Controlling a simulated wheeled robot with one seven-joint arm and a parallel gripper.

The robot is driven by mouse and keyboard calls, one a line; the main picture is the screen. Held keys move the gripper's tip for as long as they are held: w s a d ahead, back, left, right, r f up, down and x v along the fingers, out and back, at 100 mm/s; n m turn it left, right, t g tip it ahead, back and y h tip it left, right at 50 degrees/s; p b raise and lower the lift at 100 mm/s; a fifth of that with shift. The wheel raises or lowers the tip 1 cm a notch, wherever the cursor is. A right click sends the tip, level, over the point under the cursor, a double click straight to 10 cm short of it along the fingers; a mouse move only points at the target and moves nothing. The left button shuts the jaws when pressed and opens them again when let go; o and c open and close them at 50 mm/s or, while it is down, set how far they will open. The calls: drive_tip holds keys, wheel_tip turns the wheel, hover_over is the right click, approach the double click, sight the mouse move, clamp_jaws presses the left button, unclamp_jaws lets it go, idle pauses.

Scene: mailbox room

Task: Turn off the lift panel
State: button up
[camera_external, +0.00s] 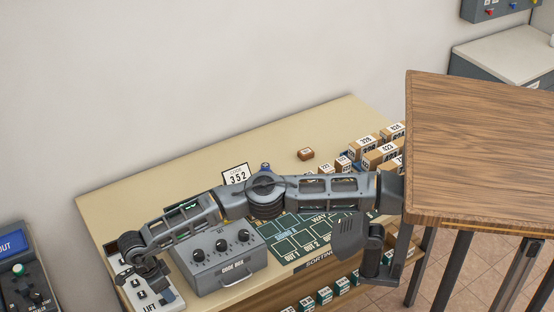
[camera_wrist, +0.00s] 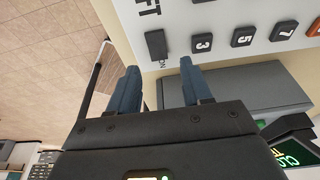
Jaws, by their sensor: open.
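The lift panel (camera_external: 165,297) is a white slab marked LIFT at the front left of the bench. My arm partly covers it in the external view. In the wrist view the panel (camera_wrist: 215,15) fills the top, with a dark switch (camera_wrist: 156,45) beside the letters ON and several dark numbered buttons. My gripper (camera_wrist: 158,75) is open and empty, its two blue-grey fingers pointing at the panel on either side of the switch's line. In the external view my gripper (camera_external: 150,280) is over the panel. I cannot tell whether the fingertips touch it.
The grey code box (camera_external: 220,258) with several knobs stands right beside the panel. A wooden table (camera_external: 480,150) stands at right. Another dark panel (camera_external: 20,270) stands at far left.

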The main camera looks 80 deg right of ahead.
sight(163, 301)
drive_tip(key=v, duration=0.5)
drive_tip(key=shift+w+a+r, duration=0.1)
drive_tip(key=shift+r, duration=0.25)
